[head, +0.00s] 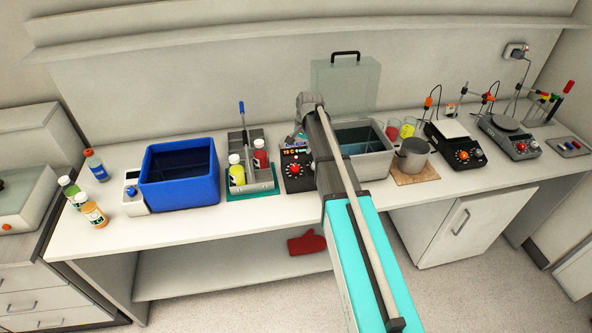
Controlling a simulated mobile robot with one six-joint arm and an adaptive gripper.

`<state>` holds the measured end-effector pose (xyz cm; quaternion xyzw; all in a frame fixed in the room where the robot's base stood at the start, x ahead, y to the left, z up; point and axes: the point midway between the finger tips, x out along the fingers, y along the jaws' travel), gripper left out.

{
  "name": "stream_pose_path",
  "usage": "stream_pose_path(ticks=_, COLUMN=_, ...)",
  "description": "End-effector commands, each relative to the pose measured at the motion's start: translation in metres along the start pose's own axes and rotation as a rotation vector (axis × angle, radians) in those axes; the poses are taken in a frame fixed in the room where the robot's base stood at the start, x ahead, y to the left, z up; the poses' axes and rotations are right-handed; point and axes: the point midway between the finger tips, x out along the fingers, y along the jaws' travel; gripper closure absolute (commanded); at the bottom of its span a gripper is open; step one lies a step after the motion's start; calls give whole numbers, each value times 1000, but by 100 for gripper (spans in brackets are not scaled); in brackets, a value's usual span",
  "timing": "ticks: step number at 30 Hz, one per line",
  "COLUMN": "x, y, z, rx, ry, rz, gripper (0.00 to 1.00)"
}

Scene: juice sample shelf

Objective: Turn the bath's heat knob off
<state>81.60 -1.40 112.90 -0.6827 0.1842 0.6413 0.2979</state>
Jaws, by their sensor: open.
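The water bath (389,148) is a grey metal basin of dark water in the middle of the bench. Its black control box (297,184) stands at its left end, with a lit red display (295,153) that seems to read about 70 C. A red knob (295,170) sits below the display; its pointer is too small to read. My gripper (298,141) is open and small in view, just above and behind the box's top edge, apart from the knob. My arm hides part of the bath and the box's right side.
A sample rack (262,186) with capped bottles stands left of the box, then a blue tub (180,196). Right of the bath are a grey pot (411,157) on a board and a hotplate (462,153). A clear lid (345,90) with black handle stands behind.

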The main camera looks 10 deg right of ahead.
Motion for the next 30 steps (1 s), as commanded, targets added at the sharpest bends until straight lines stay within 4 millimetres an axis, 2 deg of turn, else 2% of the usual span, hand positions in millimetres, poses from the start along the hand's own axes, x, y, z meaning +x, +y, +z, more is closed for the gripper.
stream_pose_path(ticks=1, x=8, y=0, z=0, rx=0, ry=0, rz=0, gripper=18)
stream_pose_path(ticks=30, x=82, y=2, z=-1, rx=2, ry=1, rz=0, gripper=18)
